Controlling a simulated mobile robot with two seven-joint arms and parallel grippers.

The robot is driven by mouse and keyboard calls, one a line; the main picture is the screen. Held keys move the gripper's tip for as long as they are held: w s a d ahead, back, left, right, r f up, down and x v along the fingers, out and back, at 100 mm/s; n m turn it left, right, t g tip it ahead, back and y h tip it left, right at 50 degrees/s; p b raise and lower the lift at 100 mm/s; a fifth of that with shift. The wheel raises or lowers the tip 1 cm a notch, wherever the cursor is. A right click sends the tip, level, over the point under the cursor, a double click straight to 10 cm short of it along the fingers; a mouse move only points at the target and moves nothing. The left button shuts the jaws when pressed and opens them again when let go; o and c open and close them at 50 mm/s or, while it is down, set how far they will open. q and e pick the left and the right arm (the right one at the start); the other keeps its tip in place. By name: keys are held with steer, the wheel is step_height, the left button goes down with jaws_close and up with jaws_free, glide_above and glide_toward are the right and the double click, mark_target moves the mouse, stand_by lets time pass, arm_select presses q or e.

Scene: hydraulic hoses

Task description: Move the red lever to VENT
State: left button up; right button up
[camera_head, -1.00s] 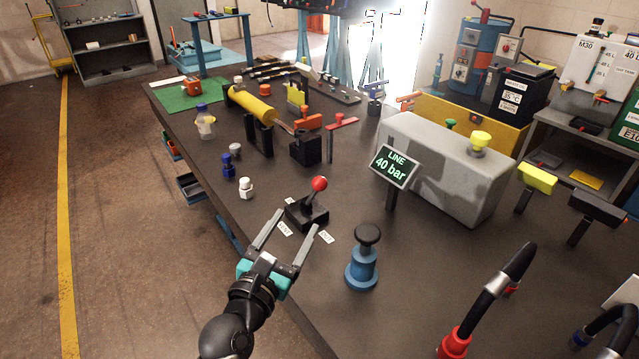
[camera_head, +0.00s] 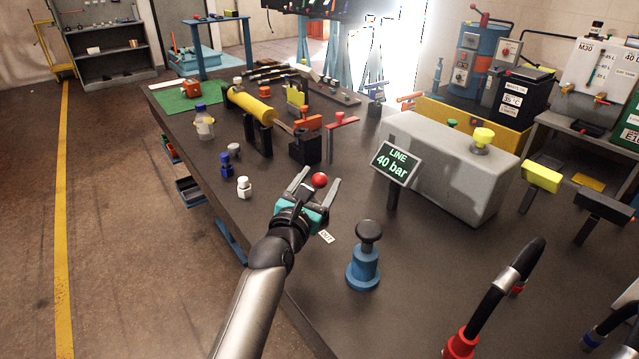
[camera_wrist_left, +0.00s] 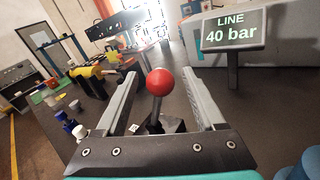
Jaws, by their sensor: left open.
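The red lever (camera_head: 319,180) has a round red knob, and it stands on a black base on the bench. In the left wrist view the red knob (camera_wrist_left: 160,82) sits on a dark stem above its base, between the two fingers. My left gripper (camera_head: 318,182) is open, with one finger on each side of the lever and a visible gap on both sides. In the head view the gripper hides most of the lever's base and stem. One small white label (camera_head: 326,237) shows beside the gripper; the other is hidden. My right gripper is not in view.
The LINE 40 bar display (camera_head: 396,163) stands on a post to the right of the lever. A blue post with a black knob (camera_head: 365,256) stands nearer, to the right. A white-capped fitting (camera_head: 244,187) is at the left. A grey tank (camera_head: 455,170) lies behind the display.

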arm_select(q)
steer(key=shift+w+d, duration=0.1)
steer(key=shift+w, duration=0.2)
jaws_close()
stand_by(0.5)
stand_by(0.9)
